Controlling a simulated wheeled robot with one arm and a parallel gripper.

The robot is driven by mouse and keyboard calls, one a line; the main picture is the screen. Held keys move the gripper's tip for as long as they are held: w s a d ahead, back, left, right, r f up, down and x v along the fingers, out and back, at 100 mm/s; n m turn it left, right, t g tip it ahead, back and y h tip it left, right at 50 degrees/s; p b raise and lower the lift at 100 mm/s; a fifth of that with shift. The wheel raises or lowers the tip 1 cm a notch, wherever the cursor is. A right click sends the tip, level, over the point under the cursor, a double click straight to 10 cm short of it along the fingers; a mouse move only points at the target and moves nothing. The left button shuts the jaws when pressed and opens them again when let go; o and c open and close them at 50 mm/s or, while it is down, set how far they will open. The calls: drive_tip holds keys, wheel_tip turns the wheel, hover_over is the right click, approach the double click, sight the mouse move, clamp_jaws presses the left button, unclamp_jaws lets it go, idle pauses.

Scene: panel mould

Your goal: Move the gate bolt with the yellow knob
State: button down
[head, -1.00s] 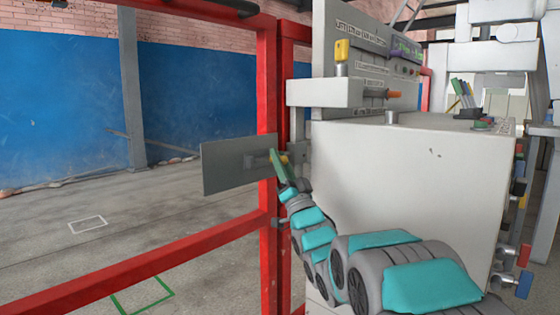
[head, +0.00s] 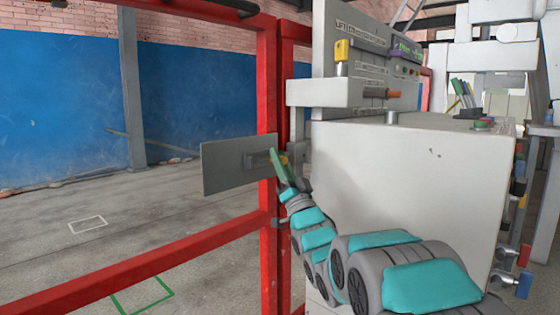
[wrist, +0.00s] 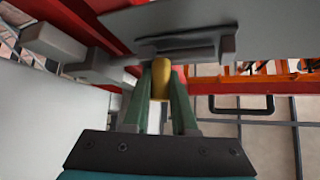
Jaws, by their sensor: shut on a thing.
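The yellow knob (wrist: 160,78) of the gate bolt sits between the green fingers of my gripper (wrist: 158,88) in the wrist view. The fingers are shut on it. In the head view my gripper (head: 281,162) is at the grey plate (head: 225,168) on the red gate (head: 268,110), and only a bit of the yellow knob (head: 285,159) shows behind the fingers. The grey bolt bar (wrist: 175,48) runs across just beyond the knob in the wrist view. How far the bolt reaches into its keeper is hidden.
A large light grey cabinet (head: 400,190) stands right of the gate, close beside my arm. A grey ledge (head: 325,93) with a yellow block (head: 342,50) above it juts out over my gripper. Open floor (head: 60,240) lies beyond the gate at the left.

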sight(265, 163)
drive_tip(key=shift+s+a+b, duration=0.25)
drive_tip(key=shift+s+a, duration=0.6)
drive_tip(key=shift+s, duration=0.2)
drive_tip(key=shift+s+a+b, duration=0.2)
drive_tip(key=shift+s+a, duration=0.6)
drive_tip(key=shift+s, duration=0.25)
drive_tip(key=c, duration=1)
unclamp_jaws()
drive_tip(key=shift+a, duration=0.15)
drive_tip(key=shift+s, duration=0.1)
drive_tip(key=v, duration=0.7)
drive_tip(key=shift+s+f, duration=0.2)
drive_tip(key=shift+f, duration=0.1)
drive_tip(key=shift+d, duration=0.25)
